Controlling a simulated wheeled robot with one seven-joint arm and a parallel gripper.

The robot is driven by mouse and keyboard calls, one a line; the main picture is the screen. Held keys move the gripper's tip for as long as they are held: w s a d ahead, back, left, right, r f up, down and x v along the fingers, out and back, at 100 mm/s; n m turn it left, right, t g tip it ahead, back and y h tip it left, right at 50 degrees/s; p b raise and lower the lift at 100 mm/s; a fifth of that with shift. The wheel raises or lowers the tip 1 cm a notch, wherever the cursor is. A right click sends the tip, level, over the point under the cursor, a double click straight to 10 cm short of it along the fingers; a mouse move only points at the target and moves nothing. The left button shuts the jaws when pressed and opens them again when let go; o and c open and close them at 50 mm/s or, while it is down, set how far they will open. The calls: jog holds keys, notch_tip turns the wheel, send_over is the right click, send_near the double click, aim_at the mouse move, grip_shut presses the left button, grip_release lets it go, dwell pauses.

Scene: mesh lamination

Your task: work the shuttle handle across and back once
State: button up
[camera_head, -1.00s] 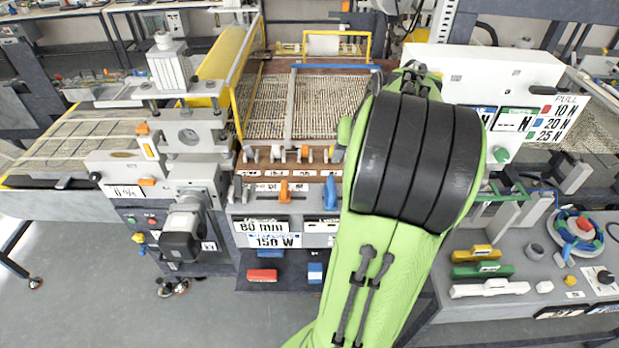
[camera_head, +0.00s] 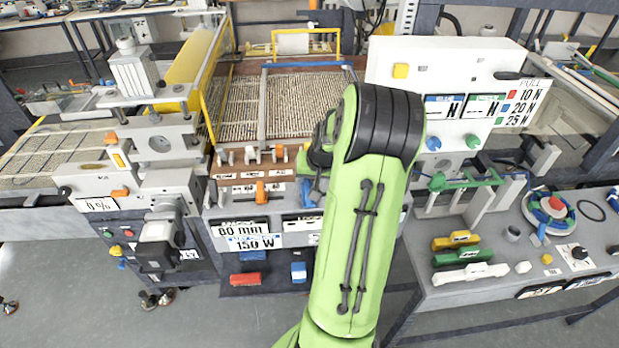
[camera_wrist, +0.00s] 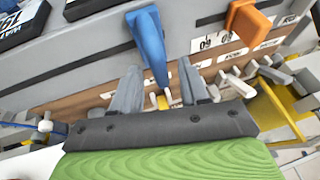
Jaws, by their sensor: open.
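A blue lever (camera_head: 307,193) stands on the front panel of the machine, partly hidden behind my arm in the head view. An orange lever (camera_head: 261,192) stands to its left. I cannot tell from labels which one is the shuttle handle. In the wrist view the blue lever (camera_wrist: 148,42) points in between the two grey fingers of my gripper (camera_wrist: 158,88). My gripper is open, and I see no clear contact with the lever. The orange lever (camera_wrist: 248,24) is to the right, outside the fingers. In the head view my gripper is hidden by my arm.
A row of small pegs (camera_wrist: 262,72) lies close to the right finger. A white box (camera_head: 450,68) with knobs stands right of my arm. A grey bench (camera_head: 440,292) with coloured blocks is at the right. The woven mesh (camera_head: 242,100) lies behind the panel.

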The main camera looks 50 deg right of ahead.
grip_shut()
jog(key=s+d, duration=0.6)
jog(key=s, duration=0.1)
jog(key=s+d+p, duration=0.1)
jog(key=s+d, duration=0.3)
jog(key=shift+s, duration=0.2)
grip_release()
jog(key=shift+r, duration=0.1)
